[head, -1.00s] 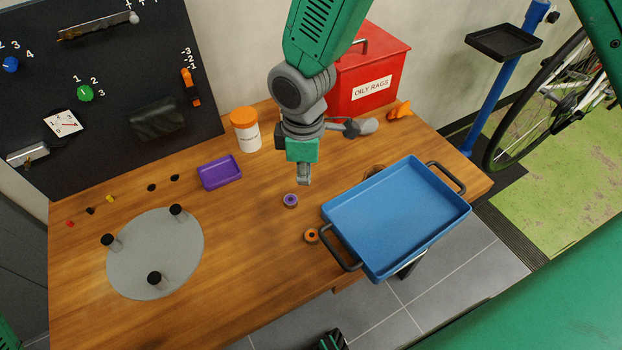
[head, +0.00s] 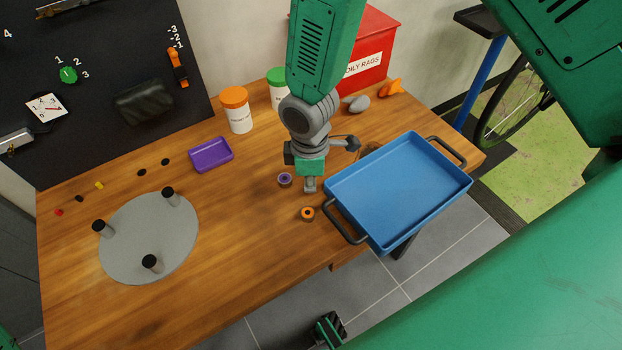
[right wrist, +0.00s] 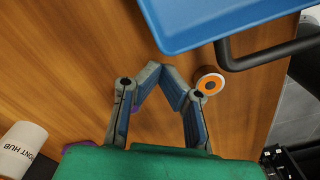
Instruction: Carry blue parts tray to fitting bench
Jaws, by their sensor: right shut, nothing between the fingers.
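The blue parts tray (head: 398,190) lies at the right front of the wooden bench (head: 240,240), partly past its front edge. It has a dark handle at each short end, one at the lower left (head: 346,228) and one at the upper right (head: 447,150). My right gripper (head: 310,187) points down over the bench, just left of the tray and apart from it. In the right wrist view its fingertips (right wrist: 160,69) meet, empty, beside the tray's edge (right wrist: 205,38) and near handle (right wrist: 265,56). My left gripper cannot be made out.
A purple ring (head: 285,180) and an orange ring (head: 307,213) lie by the gripper. The bench's middle front is clear.

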